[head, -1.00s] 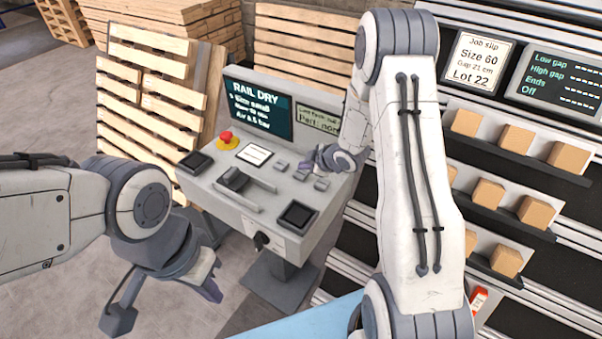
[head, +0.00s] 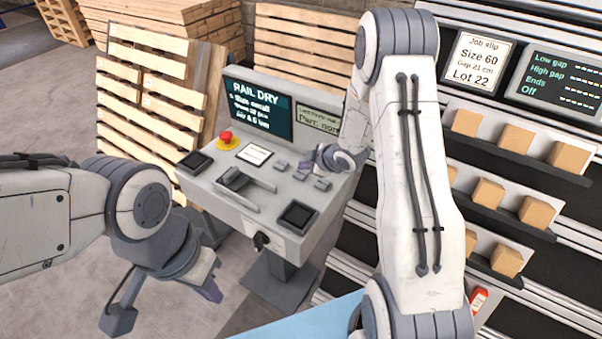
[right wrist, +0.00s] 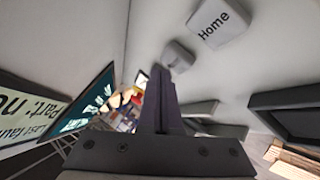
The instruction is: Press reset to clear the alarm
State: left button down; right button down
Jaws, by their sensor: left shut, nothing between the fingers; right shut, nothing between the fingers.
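The grey control console (head: 228,206) stands in the middle of the head view, with several small grey buttons (head: 300,176) on its sloped top. Their labels are too small to read there, so I cannot tell which is reset. My right gripper (head: 318,158) is shut and empty, low over the console near these buttons. In the right wrist view its shut fingers (right wrist: 160,72) point towards a small button (right wrist: 178,56) with no readable label. A button marked Home (right wrist: 216,22) is beyond it. Contact cannot be told. My left gripper (head: 212,288) is shut and empty, left of the console.
The console also carries a red mushroom button (head: 225,137), a dark RAIL DRY screen (head: 260,108) and a smaller display (head: 318,119). Wooden pallets (head: 150,95) stand behind it. A rack with boxes (head: 487,192) is at right. Floor at lower left is open.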

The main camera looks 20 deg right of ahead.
aim_at(304, 175)
jog(key=shift+f+b, duration=0.35)
jog(key=shift+f, duration=0.1)
jog(key=shift+f+b, duration=0.4)
dwell(0.6)
jog(key=shift+r, duration=0.1)
jog(key=shift+r+p, duration=0.75)
jog(key=shift+r, duration=0.05)
notch_tip(304, 175, up, 5)
jog(key=p, duration=0.4)
dwell(0.8)
